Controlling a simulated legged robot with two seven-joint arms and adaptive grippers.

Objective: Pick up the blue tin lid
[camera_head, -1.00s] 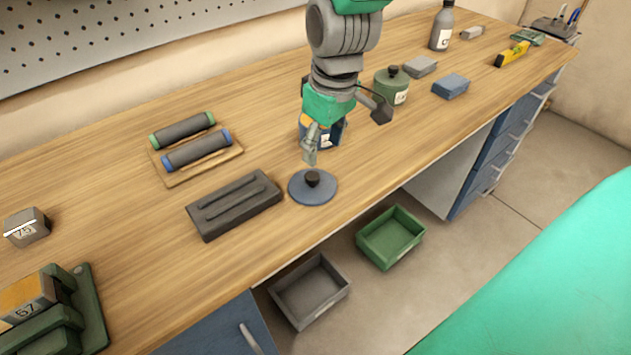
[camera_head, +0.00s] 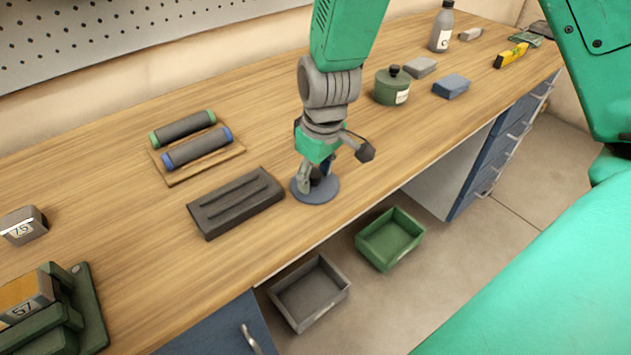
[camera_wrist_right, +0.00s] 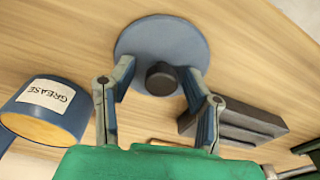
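The blue tin lid (camera_head: 318,195) is a flat round disc with a dark knob, lying on the workbench near its front edge. In the right wrist view the lid (camera_wrist_right: 140,40) fills the top middle, with its knob (camera_wrist_right: 162,82) between my fingers. My right gripper (camera_head: 315,184) is low over the lid, fingers pointing down. Its fingers (camera_wrist_right: 159,68) are spread on either side of the knob, with gaps visible. The open blue tin labelled GREASE (camera_wrist_right: 52,108) stands beside it in the wrist view; my arm hides it in the head view. My left gripper is not in view.
A dark slotted block (camera_head: 236,204) lies just left of the lid. Two rollers on a wooden board (camera_head: 205,167) are behind it. A green lidded pot (camera_head: 388,90) stands farther right. Grey (camera_head: 309,292) and green (camera_head: 390,239) bins sit below the bench front.

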